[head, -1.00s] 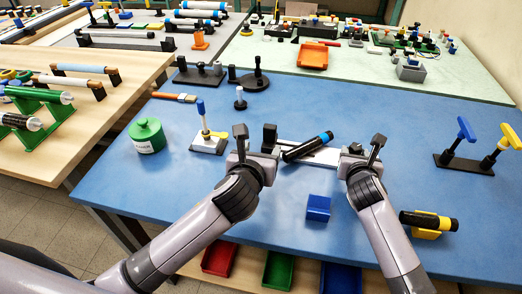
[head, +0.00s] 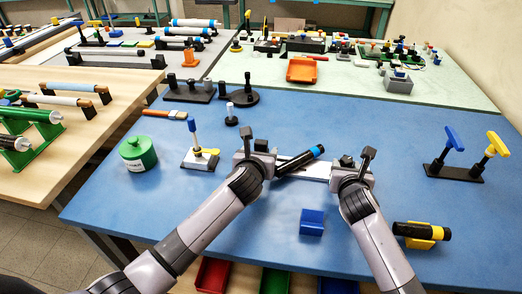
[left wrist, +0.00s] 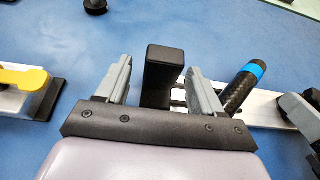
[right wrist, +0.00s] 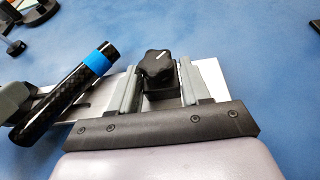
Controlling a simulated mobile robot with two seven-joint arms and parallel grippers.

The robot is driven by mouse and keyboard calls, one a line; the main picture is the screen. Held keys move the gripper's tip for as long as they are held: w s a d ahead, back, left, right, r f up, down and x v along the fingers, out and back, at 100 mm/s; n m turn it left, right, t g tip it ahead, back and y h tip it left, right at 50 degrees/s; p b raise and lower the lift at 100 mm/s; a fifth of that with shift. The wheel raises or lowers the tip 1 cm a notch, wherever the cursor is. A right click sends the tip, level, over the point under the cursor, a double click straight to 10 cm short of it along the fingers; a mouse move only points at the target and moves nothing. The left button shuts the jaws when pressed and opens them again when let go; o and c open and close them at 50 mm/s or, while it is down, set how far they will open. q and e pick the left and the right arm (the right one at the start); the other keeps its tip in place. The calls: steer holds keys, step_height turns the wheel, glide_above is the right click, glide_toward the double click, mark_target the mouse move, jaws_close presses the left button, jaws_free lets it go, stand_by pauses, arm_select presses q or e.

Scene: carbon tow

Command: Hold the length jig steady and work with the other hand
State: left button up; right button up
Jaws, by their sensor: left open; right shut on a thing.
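The length jig is a pale rail (head: 316,172) with a black end block (left wrist: 161,76) at its left and a black knob (right wrist: 157,72) at its right. A black tube with a blue band (head: 303,160) lies slanted across the rail; it shows in both wrist views (left wrist: 240,90) (right wrist: 70,97). My left gripper (head: 256,153) is open, with its fingers on either side of the end block and a visible gap at the left finger. My right gripper (head: 353,167) is shut on the knob. The rail's underside is hidden.
A stand with a yellow part (head: 203,158) and a green container (head: 138,153) stand left of the jig. T-handled tools (head: 455,168) stand at right. Blue tabletop between them is clear.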

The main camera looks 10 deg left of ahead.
arm_select(q)
steer(key=shift+x, duration=0.75)
jaws_close()
arm_select(e)
steer(key=o, duration=0.6)
steer(key=shift+s, duration=0.1)
steer(key=shift+v, duration=3.45)
